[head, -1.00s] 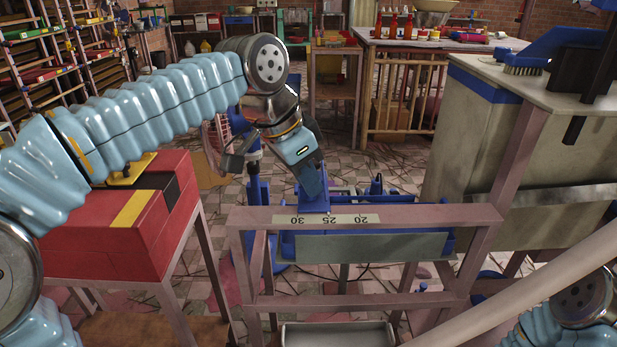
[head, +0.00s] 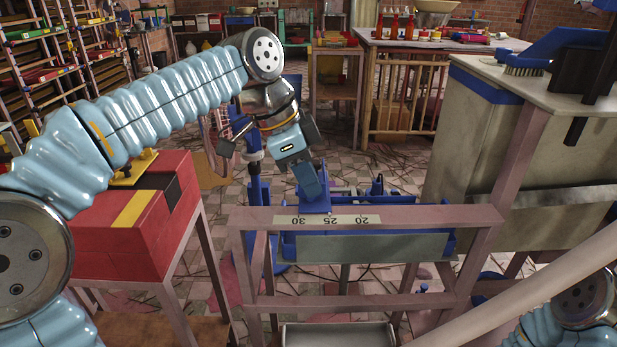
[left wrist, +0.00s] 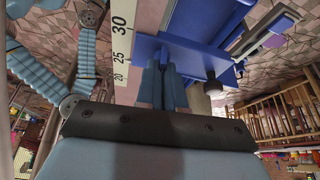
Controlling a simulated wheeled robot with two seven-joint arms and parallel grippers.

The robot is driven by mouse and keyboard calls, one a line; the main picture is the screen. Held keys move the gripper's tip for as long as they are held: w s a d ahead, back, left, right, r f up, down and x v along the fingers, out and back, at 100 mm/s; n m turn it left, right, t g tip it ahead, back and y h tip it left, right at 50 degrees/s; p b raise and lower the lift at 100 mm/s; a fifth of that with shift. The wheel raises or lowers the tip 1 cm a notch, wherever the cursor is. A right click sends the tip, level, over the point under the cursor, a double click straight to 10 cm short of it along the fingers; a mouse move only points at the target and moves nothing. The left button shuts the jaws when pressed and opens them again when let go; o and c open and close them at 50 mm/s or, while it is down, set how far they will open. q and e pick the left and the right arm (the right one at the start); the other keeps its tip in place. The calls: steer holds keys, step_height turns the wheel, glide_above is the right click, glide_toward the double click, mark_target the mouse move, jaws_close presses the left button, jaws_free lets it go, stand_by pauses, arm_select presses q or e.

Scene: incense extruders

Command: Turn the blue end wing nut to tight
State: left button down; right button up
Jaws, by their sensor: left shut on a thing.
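My left gripper (head: 316,208) reaches down to the blue extruder (head: 395,204) behind the numbered ruler bar (head: 350,219). It is shut at the extruder's near end. In the left wrist view its two fingers (left wrist: 166,66) are close together on a small blue part against a blue plate (left wrist: 205,54). I take this part to be the blue end wing nut; the fingers hide most of it, so its turn angle and tightness cannot be seen. A dark round knob (left wrist: 213,86) sits to the right of the fingers. My right gripper is out of frame.
A pinkish frame (head: 470,214) carries the ruler in front of the extruder. A red box (head: 110,240) stands at left, under my left arm. A grey cabinet (head: 480,140) with a blue brush (head: 525,60) stands at right. A tray (head: 338,335) lies below.

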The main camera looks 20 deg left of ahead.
arm_select(q)
steer(key=c, duration=1.3)
jaws_free()
steer(key=shift+o, duration=0.2)
steer(key=shift+r, duration=0.1)
steer(key=v, duration=1.3)
steer(key=shift+r, duration=0.3)
steer(key=shift+a, duration=0.15)
